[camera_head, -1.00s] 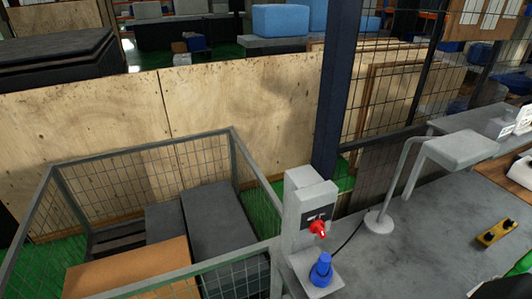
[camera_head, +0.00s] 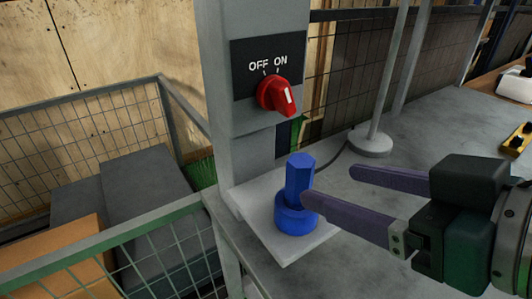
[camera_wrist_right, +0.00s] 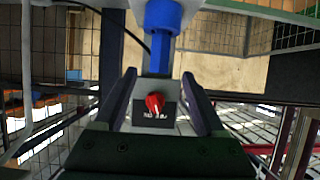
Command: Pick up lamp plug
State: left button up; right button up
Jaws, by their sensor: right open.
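The blue lamp plug (camera_head: 299,185) stands upright, with a hexagonal top and a round collar, on the light grey base plate (camera_head: 265,240) of a switch post. A dark cable runs behind it toward the lamp. My right gripper (camera_head: 327,185) comes in from the right, open and empty. In the head view its nearer fingertip overlaps the plug's right side; contact cannot be told. Its farther finger lies to the right of and behind the plug. In the right wrist view the plug (camera_wrist_right: 162,17) shows ahead, in line with the gap between the fingers. My left gripper is not in view.
The grey switch post (camera_head: 215,100) rises behind the plug, with a red knob (camera_head: 279,95) marked OFF and ON. A lamp foot (camera_head: 370,142) stands farther back on the grey table (camera_head: 440,125). A wire-mesh cage (camera_head: 120,230) lies left. A yellow control box (camera_head: 517,140) is far right.

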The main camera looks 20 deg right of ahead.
aim_at(311, 181)
jog(key=shift+w+d+f+b, duration=0.15)
jog(key=shift+w+f+b, duration=0.15)
jog(key=shift+f, duration=0.2)
jog(key=shift+w+d+f+b, duration=0.1)
jog(key=shift+w+f+b, duration=0.2)
jog(key=shift+f, duration=0.2)
jog(key=shift+t, duration=0.3)
jog(key=x, duration=0.4)
jog(key=shift+a+r, duration=0.1)
jog(key=x, duration=0.5)
jog(key=shift+w+a+b, duration=0.2)
jog(key=shift+a+b, duration=0.15)
jog(key=shift+a, duration=0.1)
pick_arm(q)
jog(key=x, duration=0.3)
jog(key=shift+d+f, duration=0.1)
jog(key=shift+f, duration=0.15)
pick_arm(e)
jog(key=shift+c, duration=0.3)
jog(key=c, duration=0.4)
grip_shut()
